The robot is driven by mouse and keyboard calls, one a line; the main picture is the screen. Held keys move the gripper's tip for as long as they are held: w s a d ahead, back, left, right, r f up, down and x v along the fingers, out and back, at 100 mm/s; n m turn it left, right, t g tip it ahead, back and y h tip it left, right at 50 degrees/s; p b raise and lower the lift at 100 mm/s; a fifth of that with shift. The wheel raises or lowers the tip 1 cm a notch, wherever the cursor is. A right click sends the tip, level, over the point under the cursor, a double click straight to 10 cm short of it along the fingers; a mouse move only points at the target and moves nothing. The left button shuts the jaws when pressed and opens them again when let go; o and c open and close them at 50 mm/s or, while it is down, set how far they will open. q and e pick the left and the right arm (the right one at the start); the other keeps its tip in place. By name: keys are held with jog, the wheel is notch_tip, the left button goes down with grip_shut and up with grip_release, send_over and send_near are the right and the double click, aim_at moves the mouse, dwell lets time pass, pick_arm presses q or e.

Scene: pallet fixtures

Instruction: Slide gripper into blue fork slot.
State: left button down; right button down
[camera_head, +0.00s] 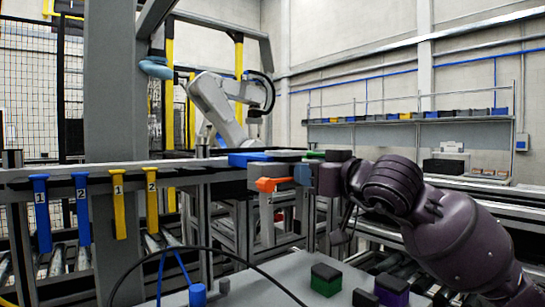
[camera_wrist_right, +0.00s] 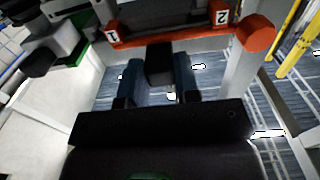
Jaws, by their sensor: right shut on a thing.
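Two blue fork pieces marked 1 (camera_head: 41,215) and 2 (camera_head: 82,208) hang from the rail at the left in the head view. My right gripper (camera_head: 302,174) is at the middle, well to the right of them. In the right wrist view its two dark blue fingers (camera_wrist_right: 158,82) close on a black block (camera_wrist_right: 159,62). The block's far end points toward an orange-red bar (camera_wrist_right: 175,38) with labels 1 and 2. The bar's orange end also shows left of the gripper in the head view (camera_head: 268,184). My left gripper is not in view.
Two yellow forks (camera_head: 118,205) hang right of the blue ones. Green (camera_head: 325,282), purple (camera_head: 391,290) and blue (camera_head: 197,294) pieces stand on the grey table (camera_head: 265,275) in front. A black cable arcs over the table. A rail and frame post lie behind.

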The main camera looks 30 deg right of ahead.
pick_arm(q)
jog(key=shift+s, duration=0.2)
pick_arm(e)
jog(key=shift+r, duration=0.15)
jog(key=shift+w, duration=0.25)
jog(key=shift+w+b, duration=0.35)
jog(key=shift+w, duration=0.05)
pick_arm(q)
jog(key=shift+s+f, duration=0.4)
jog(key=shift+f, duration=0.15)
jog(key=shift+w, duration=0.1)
pick_arm(e)
jog(key=shift+w, duration=0.1)
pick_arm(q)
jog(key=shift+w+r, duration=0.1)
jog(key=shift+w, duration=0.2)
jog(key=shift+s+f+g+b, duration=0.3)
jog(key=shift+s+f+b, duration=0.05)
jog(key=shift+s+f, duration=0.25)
pick_arm(e)
jog(key=shift+w+a, duration=0.1)
jog(key=shift+w, duration=0.5)
